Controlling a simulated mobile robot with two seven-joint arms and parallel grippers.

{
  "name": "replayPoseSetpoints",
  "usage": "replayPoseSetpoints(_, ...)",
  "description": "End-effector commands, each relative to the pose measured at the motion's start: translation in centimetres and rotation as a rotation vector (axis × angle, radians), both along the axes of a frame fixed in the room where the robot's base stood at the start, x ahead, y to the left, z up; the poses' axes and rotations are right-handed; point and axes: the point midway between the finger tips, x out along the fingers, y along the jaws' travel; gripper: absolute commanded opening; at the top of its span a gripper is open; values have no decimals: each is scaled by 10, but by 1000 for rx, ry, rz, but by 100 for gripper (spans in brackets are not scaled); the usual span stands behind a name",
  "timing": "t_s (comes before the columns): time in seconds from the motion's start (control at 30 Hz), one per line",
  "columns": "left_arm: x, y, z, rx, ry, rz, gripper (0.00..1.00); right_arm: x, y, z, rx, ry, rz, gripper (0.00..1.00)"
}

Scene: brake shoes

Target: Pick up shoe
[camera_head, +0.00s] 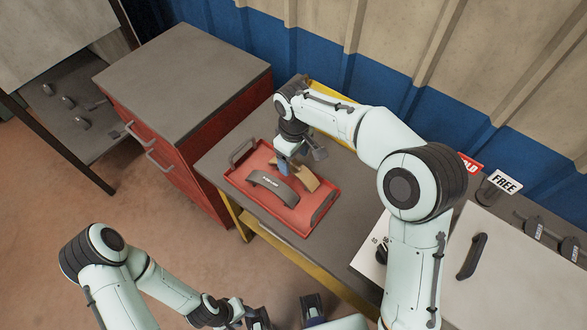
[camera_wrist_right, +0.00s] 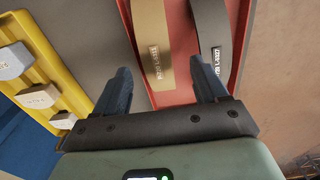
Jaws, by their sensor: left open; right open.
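Two curved brake shoes lie in a red tray (camera_head: 240,185) on the grey table. The dark grey shoe (camera_head: 273,188) lies nearer the front of the tray. The tan shoe (camera_head: 305,178) lies behind it, partly hidden by my right gripper (camera_head: 296,164). In the right wrist view, the tan shoe (camera_wrist_right: 153,45) runs between the two open fingers of the right gripper (camera_wrist_right: 163,85). The dark shoe (camera_wrist_right: 212,30) is beside it, by the right-hand finger. Contact with the tan shoe cannot be told. My left gripper (camera_head: 285,314) is open at the bottom edge, partly cut off, away from the tray.
A red drawer cabinet (camera_head: 185,80) stands left of the table. A yellow rack with grey blocks (camera_wrist_right: 40,95) is close beside the right gripper. A white panel (camera_head: 510,262) with a handle and a FREE sign (camera_head: 504,183) are at the right. A corrugated wall is behind.

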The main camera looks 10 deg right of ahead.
Motion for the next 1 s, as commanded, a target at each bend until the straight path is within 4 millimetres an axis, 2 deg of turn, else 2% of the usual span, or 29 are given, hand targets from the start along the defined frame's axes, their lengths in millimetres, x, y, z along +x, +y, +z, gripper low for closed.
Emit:
replayPoseSetpoints(0.33, 0, 0, -2, 0, 0, 0, 42, 6, -1, -46, -1, 3, 0, 72)
replayPoseSetpoints(0.63, 0, 0, -2, 0, 0, 0, 42, 6, -1, -51, 1, -1, -1, 72)
replayPoseSetpoints(0.67, 0, 0, -2, 0, 0, 0, 42, 6, -1, -51, 1, -1, -1, 69)
replayPoseSetpoints(0.8, 0, 0, -2, 0, 0, 0, 42, 6, -1, -51, 0, 0, -1, 24)
replayPoseSetpoints(0.87, 0, 0, -2, 0, 0, 0, 42, 6, -1, -51, 0, 0, -1, 4)
replayPoseSetpoints(0.9, 0, 0, -2, 0, 0, 0, 42, 7, 0, -50, 0, -2, -1, 0)
replayPoseSetpoints(1.0, 0, 0, -2, 0, 0, 0, 42, 7, 0, -50, 0, -2, -1, 0)
